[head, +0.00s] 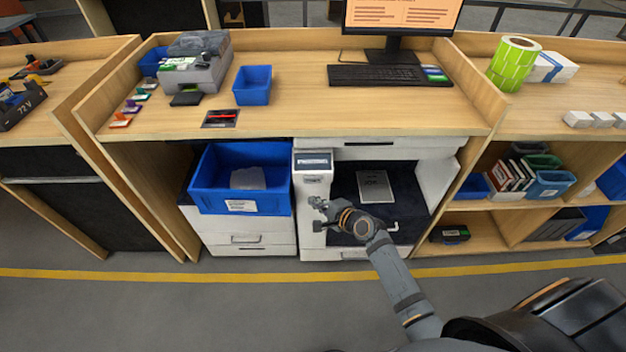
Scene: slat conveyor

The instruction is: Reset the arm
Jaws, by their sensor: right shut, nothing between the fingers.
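My right arm reaches up from the lower right of the head view. Its right gripper (318,203) is shut and empty. It shows in front of the white cabinet unit (312,220), just right of the blue bin. I cannot tell whether it touches the cabinet. My left gripper is not in view.
A blue bin (243,207) holding a pale item stands under the wooden counter (290,118). A grey packet (375,187) lies in the dark open compartment. A monitor, a keyboard (388,76) and a small blue bin (252,86) are on the counter. The floor in front is clear.

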